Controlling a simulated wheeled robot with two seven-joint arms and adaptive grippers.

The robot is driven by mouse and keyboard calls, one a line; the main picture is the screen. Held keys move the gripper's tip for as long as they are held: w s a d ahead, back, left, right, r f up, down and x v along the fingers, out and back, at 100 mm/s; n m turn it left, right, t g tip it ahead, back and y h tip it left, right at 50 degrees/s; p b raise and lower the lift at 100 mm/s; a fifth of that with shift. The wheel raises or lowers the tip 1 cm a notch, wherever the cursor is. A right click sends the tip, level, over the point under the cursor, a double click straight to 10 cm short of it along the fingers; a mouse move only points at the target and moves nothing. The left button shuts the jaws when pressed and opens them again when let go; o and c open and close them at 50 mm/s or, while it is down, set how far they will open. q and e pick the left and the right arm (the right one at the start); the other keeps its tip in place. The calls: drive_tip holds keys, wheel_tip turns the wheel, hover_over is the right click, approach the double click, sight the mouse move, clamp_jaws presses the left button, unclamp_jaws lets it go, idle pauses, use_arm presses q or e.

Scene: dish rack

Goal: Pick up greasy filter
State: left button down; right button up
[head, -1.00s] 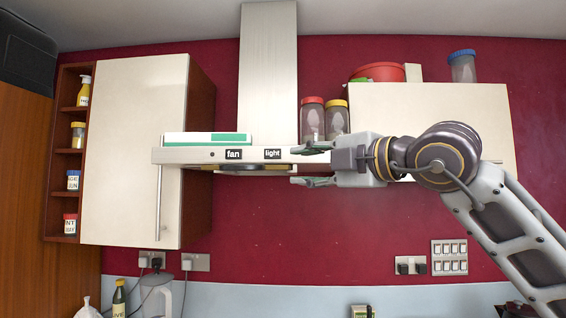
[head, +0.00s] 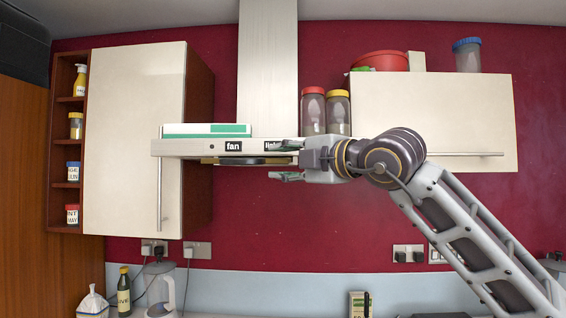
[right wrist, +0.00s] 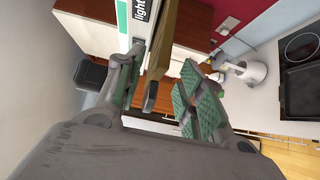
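The extractor hood (head: 185,148) carries "fan" and "light" labels on its front. A brass-edged panel with a dark part in front, which looks like the greasy filter (head: 253,161), is at its underside. In the right wrist view the filter (right wrist: 163,50) is a brown slab beside the white hood front (right wrist: 143,40). My right gripper (head: 285,161) is open at the hood's right end, one finger level with the hood front and one below it. In the right wrist view the filter's near end lies between the spread fingers (right wrist: 160,92); I cannot tell whether they touch it. My left gripper is out of view.
A white and green box (head: 207,130) lies on top of the hood. Wall cabinets stand left (head: 135,140) and right (head: 430,120), with two jars (head: 313,112) beside the right one. A kettle (head: 160,290) stands on the counter.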

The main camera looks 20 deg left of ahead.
drive_tip(key=shift+c, duration=0.3)
clamp_jaws()
idle(0.3)
drive_tip(key=shift+r, duration=0.1)
